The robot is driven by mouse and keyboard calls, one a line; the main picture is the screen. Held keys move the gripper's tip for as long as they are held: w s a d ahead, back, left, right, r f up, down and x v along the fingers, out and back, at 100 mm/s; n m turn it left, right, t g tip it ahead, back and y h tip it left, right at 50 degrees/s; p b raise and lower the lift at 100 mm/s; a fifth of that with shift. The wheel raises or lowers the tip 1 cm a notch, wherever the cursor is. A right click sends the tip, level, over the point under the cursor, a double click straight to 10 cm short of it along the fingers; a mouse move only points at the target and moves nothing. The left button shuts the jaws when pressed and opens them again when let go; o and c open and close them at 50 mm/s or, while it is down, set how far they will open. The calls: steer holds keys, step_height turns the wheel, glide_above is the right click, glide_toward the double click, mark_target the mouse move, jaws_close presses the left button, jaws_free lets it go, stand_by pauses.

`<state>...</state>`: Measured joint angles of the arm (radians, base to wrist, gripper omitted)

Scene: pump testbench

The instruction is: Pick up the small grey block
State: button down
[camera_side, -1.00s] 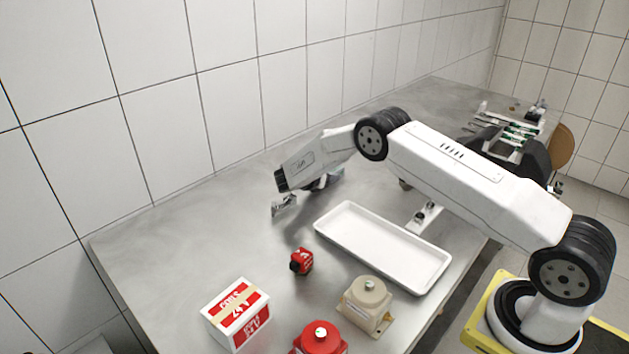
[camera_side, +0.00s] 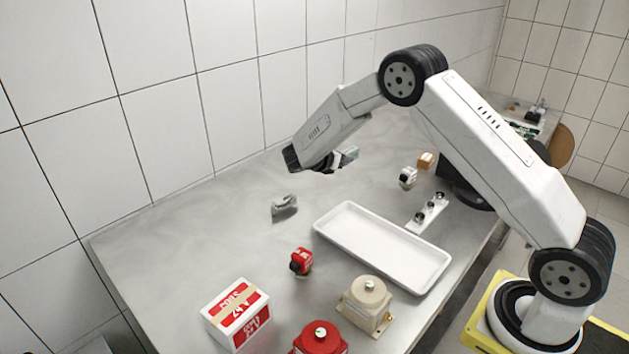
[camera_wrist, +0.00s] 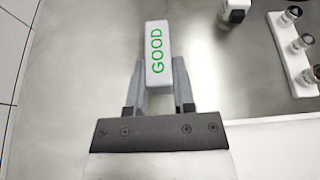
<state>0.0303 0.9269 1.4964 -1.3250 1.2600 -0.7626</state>
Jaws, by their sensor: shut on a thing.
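My gripper (camera_wrist: 157,85) is shut on the small grey block (camera_wrist: 157,58). In the wrist view the block is a pale, upright-looking bar between the two fingers, with green "GOOD" lettering on its face. Its far end sticks out past the fingertips. In the side view my gripper (camera_side: 328,165) is over the rear part of the table, and a grey-green end of the block (camera_side: 349,155) shows beside it. The wrist partly hides the fingers there.
A white tray (camera_side: 380,245) lies in the middle. A red part (camera_side: 301,261), labelled box (camera_side: 236,315) and pumps are in front. An unclear grey piece (camera_side: 285,207) shows left.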

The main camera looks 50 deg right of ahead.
steer(key=s+a+r, duration=0.2)
steer(key=s+r, duration=0.1)
steer(key=s, duration=0.4)
steer(key=shift+s+r, duration=0.25)
steer(key=shift+s, duration=0.15)
steer(key=shift+a, duration=0.1)
